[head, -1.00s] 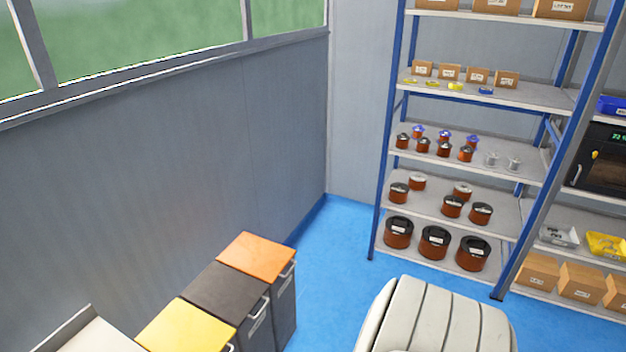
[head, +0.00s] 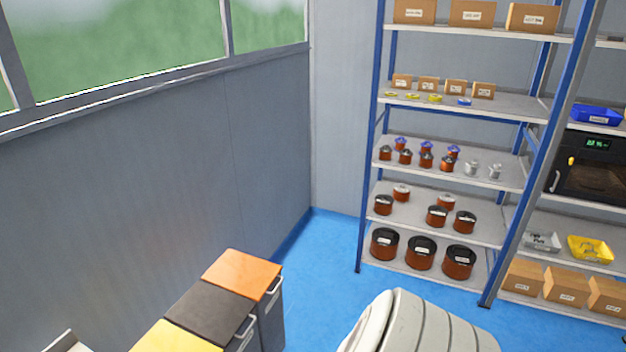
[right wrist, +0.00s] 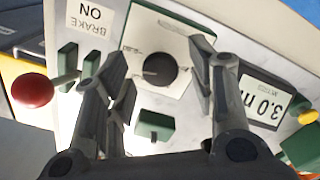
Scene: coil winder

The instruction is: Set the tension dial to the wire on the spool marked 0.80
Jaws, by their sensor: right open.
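In the right wrist view, a dark round dial (right wrist: 160,70) sits on a white square plate with printed marks too small to read. My right gripper (right wrist: 161,84) is open, with one finger on each side of the dial and a visible gap to each. An upside-down display (right wrist: 262,100) beside it reads about 3.0. In the head view, several copper-coloured spools stand on the rack, among them large ones (head: 421,253) on the bottom shelf and smaller ones (head: 437,216) above. Their labels are too small to read, so I cannot tell which is marked 0.80. My left gripper is not in view.
The panel also carries a red-knobbed lever (right wrist: 33,90), an upside-down BRAKE ON label (right wrist: 90,18) and a green block (right wrist: 154,125). In the head view, bins with orange (head: 242,273), dark and yellow lids stand along the wall. Blue floor (head: 325,262) is clear before the rack.

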